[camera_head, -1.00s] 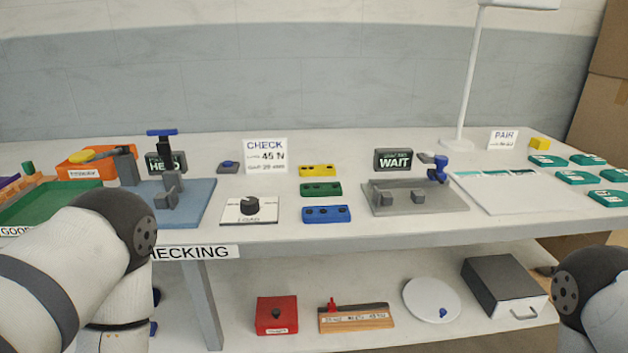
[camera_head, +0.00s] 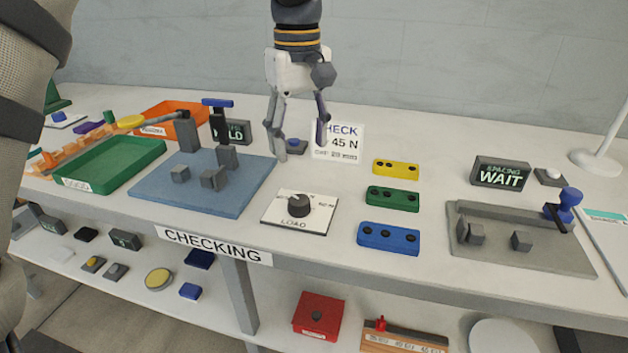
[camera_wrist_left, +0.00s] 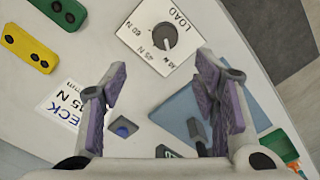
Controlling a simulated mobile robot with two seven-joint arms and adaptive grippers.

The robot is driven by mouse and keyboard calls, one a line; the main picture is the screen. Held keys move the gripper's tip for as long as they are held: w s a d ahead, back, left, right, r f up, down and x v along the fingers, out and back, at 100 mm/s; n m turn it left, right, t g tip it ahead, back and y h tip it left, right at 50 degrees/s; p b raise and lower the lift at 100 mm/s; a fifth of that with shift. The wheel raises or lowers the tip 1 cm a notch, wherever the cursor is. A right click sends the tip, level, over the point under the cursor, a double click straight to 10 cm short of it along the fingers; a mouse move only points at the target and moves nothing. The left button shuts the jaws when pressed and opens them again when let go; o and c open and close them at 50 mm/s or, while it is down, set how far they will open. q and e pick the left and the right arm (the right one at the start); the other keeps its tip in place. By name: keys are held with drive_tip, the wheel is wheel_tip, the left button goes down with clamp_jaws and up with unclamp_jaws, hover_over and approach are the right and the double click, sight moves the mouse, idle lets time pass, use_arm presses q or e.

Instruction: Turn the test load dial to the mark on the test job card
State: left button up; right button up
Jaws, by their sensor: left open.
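The test load dial is a black knob (camera_head: 299,206) on a white plate marked LOAD (camera_head: 272,214), lying on the bench. In the left wrist view the dial (camera_wrist_left: 165,36) shows ahead of the fingers, with marks such as 45 N and 60 N around it. The job card (camera_head: 345,150) reads CHECK and 45 N; it stands behind the dial, partly hidden by a finger. It also shows in the left wrist view (camera_wrist_left: 62,106). My left gripper (camera_head: 302,148) is open and empty, above and behind the dial, pointing down. My right gripper is out of view.
A blue-grey press base (camera_head: 200,200) with grey blocks lies left of the dial. Yellow (camera_head: 396,167), green (camera_head: 392,198) and blue (camera_head: 388,237) blocks with holes lie to its right. A WAIT sign (camera_head: 500,174) stands behind a grey fixture. The bench just around the dial plate is clear.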

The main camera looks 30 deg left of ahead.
sight(299, 200)
use_arm(q)
drive_tip(key=f, duration=0.1)
drive_tip(key=s+f, duration=0.1)
drive_tip(key=f, duration=0.2)
drive_tip(key=shift+s, duration=0.3)
drive_tip(key=f, duration=0.7)
drive_tip(key=shift+w, duration=0.25)
drive_tip(key=shift+c, duration=0.6)
drive_tip(key=c, duration=1.1)
